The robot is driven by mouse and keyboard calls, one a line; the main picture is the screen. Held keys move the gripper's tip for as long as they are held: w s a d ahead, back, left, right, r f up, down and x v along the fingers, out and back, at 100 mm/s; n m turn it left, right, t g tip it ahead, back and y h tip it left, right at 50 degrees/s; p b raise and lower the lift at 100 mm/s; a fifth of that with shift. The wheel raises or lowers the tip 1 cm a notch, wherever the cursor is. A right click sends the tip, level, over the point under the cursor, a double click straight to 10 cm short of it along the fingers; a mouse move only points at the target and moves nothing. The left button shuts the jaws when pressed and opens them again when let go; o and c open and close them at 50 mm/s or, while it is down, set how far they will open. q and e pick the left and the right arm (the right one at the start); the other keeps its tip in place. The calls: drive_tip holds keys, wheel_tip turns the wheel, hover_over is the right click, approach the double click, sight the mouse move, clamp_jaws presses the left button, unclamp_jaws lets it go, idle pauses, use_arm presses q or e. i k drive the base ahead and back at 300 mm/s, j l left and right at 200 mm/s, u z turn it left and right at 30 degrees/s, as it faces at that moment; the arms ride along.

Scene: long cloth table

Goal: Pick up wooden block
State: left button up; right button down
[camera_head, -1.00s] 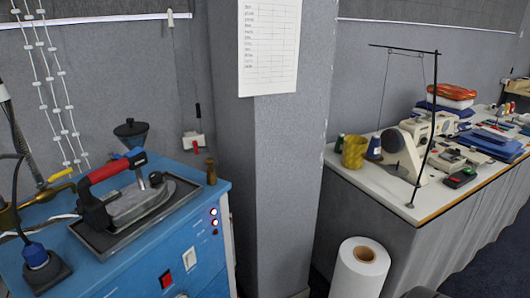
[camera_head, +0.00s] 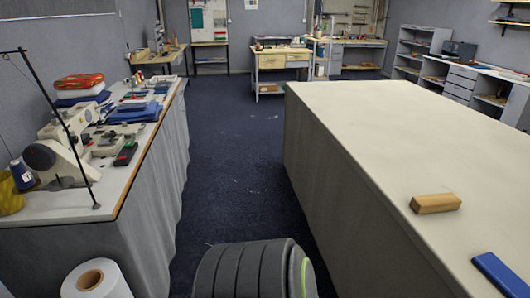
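A small wooden block (camera_head: 435,203), light brown, lies flat on the long cloth-covered table (camera_head: 390,125) at the right. It sits near the table's left long edge, toward the front. Neither of my grippers shows in the head view, so their state is hidden. A dark, ribbed rounded shape at the bottom centre may be part of my own body.
A blue flat object (camera_head: 502,273) lies on the table in front of the block. At left stands a sewing table (camera_head: 130,190) crowded with a machine and tools. A white roll (camera_head: 95,280) stands on the floor. Dark carpet (camera_head: 232,150) between the tables is clear.

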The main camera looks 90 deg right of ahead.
sight(447, 201)
drive_tip(key=z, duration=4.05)
